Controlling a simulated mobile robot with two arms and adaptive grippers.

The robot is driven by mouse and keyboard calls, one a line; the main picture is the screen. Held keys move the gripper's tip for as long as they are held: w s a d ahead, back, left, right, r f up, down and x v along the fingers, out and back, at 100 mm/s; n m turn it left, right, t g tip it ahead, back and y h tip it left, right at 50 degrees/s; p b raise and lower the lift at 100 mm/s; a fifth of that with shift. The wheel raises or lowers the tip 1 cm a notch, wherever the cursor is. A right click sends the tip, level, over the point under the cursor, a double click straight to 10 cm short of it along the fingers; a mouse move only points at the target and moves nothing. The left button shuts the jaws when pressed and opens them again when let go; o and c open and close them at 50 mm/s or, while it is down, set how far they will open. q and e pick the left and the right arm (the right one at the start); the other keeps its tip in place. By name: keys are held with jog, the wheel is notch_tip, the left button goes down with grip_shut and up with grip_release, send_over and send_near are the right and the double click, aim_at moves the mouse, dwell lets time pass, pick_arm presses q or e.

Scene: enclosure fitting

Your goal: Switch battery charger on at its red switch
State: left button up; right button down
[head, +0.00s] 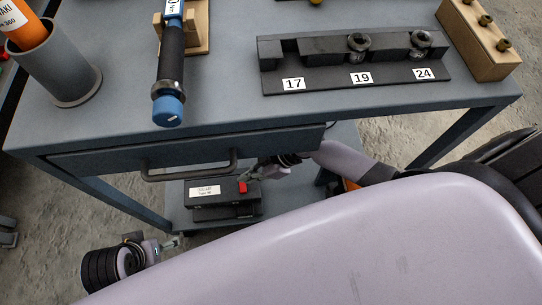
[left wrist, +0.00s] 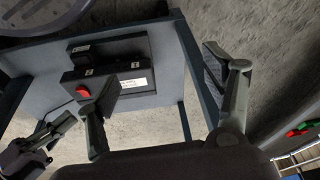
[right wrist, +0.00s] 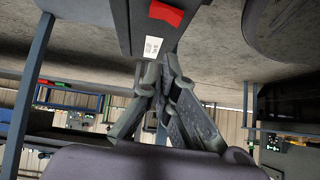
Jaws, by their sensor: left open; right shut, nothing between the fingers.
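The battery charger (head: 225,199) is a black box with a white label on the low shelf under the table. Its red switch (head: 243,187) is at the right end of its top in the head view. The switch also shows in the left wrist view (left wrist: 83,91) and the right wrist view (right wrist: 166,13). My right gripper (head: 250,177) is shut and empty, its tips close to the switch; I cannot tell whether they touch. In the right wrist view its fingertips (right wrist: 160,68) are below the label. My left gripper (head: 174,243) is open and empty, left of the shelf.
The table (head: 225,120) with a drawer and handle (head: 190,175) overhangs the charger. A table leg (head: 120,205) stands left of the shelf. On top are a black rack (head: 350,80), a blue-capped tool (head: 169,105) and a grey cup (head: 60,70).

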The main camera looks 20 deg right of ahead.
pick_arm(q)
jog(key=x, duration=0.3)
jog(key=s+p+x, duration=0.1)
jog(key=x, duration=0.1)
jog(key=shift+w+f, duration=0.15)
jog(key=shift+f, duration=0.3)
pick_arm(e)
jog(key=v, duration=0.7)
jog(key=shift+s+r, duration=0.3)
jog(key=shift+s, duration=0.05)
pick_arm(q)
jog(key=shift+c, duration=0.4)
pick_arm(e)
jog(key=shift+d, duration=0.15)
